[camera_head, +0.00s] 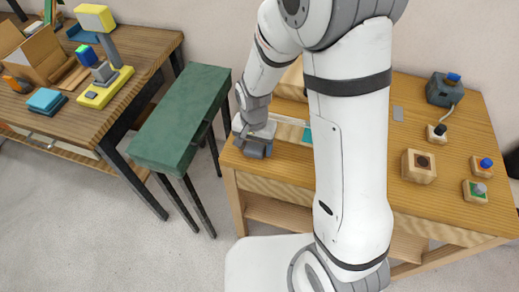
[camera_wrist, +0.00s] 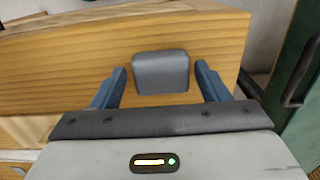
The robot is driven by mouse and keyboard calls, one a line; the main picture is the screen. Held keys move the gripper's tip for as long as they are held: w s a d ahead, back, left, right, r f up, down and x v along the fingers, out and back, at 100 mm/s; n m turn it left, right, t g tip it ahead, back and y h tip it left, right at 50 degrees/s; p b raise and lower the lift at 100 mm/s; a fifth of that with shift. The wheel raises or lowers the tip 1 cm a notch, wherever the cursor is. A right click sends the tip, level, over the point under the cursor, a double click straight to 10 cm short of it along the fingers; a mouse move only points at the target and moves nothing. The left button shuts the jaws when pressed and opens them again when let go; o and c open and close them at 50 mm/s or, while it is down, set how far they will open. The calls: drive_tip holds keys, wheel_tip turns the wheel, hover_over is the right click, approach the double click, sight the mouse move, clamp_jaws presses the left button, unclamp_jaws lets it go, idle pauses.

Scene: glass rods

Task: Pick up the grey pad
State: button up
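A grey pad (camera_wrist: 160,74), block-like with rounded corners, shows in the wrist view near the end of a wooden surface. My gripper (camera_wrist: 161,68) is open, with one blue-grey finger on each side of the pad. A narrow gap shows between each finger and the pad. In the head view my gripper (camera_head: 256,147) is low over the left end of the right-hand wooden table (camera_head: 285,168). The pad cannot be made out clearly there.
A green stand (camera_head: 183,120) is just left of this table. A small flat grey plate (camera_head: 398,114), a wooden block with a dark hole (camera_head: 418,166) and a dark grey box (camera_head: 444,90) lie to the right. A cluttered table (camera_head: 120,105) is at far left.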

sight(255, 148)
drive_tip(key=c, duration=0.8)
wheel_tip(255, 148, up, 10)
drive_tip(key=shift+r+b, duration=0.1)
drive_tip(key=shift+b, duration=0.2)
drive_tip(key=o, duration=0.4)
drive_tip(key=shift+c, duration=1.6)
